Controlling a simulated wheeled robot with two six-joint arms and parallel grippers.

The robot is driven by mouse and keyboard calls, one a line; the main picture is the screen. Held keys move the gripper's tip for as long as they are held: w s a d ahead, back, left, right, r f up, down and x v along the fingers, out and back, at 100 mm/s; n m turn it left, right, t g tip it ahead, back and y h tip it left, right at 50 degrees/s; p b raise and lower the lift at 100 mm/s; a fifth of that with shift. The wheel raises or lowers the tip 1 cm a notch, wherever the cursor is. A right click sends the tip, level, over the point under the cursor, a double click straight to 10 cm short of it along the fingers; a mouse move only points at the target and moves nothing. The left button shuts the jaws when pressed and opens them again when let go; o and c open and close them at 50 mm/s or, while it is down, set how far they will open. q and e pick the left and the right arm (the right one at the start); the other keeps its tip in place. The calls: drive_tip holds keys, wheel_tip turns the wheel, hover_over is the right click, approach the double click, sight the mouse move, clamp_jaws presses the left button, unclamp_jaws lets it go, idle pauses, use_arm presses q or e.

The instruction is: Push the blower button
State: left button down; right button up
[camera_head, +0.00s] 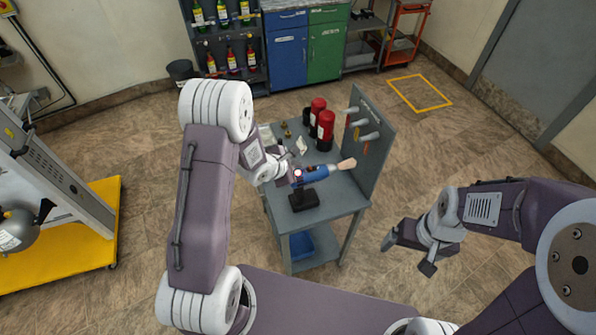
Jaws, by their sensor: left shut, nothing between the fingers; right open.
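The blower (318,173) is a blue body with a pale tan tip pointing right. It sits on a black stand (303,199) on the grey workbench (338,196). A small red spot with a bright centre shows at its left end; I cannot tell whether this is the button. My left gripper (291,178) is shut with nothing in it, at the blower's left end. Its fingertips are too small and partly hidden to tell whether they touch. My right gripper (406,256) is open and empty, right of the bench over the floor.
Two red cylinders (326,124) stand at the back of the bench, with small items beside them. A grey upright panel (370,150) with tools borders its right side. A blue bin (301,246) sits on the lower shelf. A yellow platform (75,245) stands left.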

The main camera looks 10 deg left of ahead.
use_arm(q)
drive_tip(key=shift+f, duration=0.1)
idle(0.3)
drive_tip(key=shift+f, duration=0.35)
drive_tip(key=shift+f, duration=0.25)
idle(0.3)
drive_tip(key=shift+r+p, duration=0.75)
drive_tip(key=shift+p, duration=0.1)
wheel_tip(320, 180, up, 6)
drive_tip(key=p, duration=0.6)
drive_tip(key=shift+f, duration=0.15)
